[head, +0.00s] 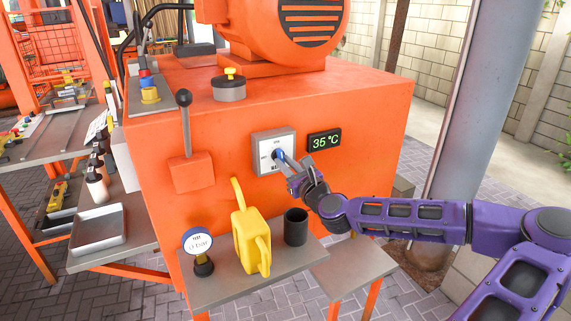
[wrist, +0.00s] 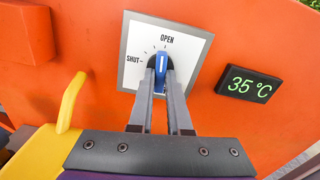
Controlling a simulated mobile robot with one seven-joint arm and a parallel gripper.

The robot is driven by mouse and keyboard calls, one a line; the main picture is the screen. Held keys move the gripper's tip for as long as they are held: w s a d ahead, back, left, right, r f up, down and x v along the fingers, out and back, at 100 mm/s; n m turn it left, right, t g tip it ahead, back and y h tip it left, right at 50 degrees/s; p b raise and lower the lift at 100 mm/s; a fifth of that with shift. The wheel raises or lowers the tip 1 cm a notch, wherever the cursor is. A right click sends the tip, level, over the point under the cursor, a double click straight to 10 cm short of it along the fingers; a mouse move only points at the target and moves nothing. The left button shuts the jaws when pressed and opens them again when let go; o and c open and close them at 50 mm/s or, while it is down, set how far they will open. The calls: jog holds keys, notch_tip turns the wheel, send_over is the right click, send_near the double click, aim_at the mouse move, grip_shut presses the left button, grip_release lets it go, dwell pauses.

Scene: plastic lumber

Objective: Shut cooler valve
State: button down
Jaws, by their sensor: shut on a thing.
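The cooler valve is a blue knob (wrist: 161,66) on a white square plate (wrist: 190,45), set in the orange machine's front. The plate reads OPEN at the top and SHUT at the left, with small tick marks between. The knob stands about upright, its upper end toward OPEN. My gripper (wrist: 161,80) is shut on the knob, one grey finger on each side of it. In the head view the plate (head: 262,143) shows left of my gripper (head: 283,161), and the fingers partly hide the knob.
A green display (head: 324,140) reading 35 °C is right of the plate. A grey lever (head: 186,122) is on the left.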

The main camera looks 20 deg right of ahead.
jog(key=n, duration=0.4)
jog(key=shift+r, duration=0.1)
jog(key=n, duration=0.4)
jog(key=shift+d+p, duration=0.1)
jog(key=shift+p, duration=0.2)
jog(key=n, duration=0.4)
jog(key=shift+n, duration=0.4)
jog(key=shift+r+n, duration=0.15)
jog(key=shift+n, duration=1.65)
jog(key=c, duration=0.9)
grip_release()
jog(key=shift+o, duration=0.2)
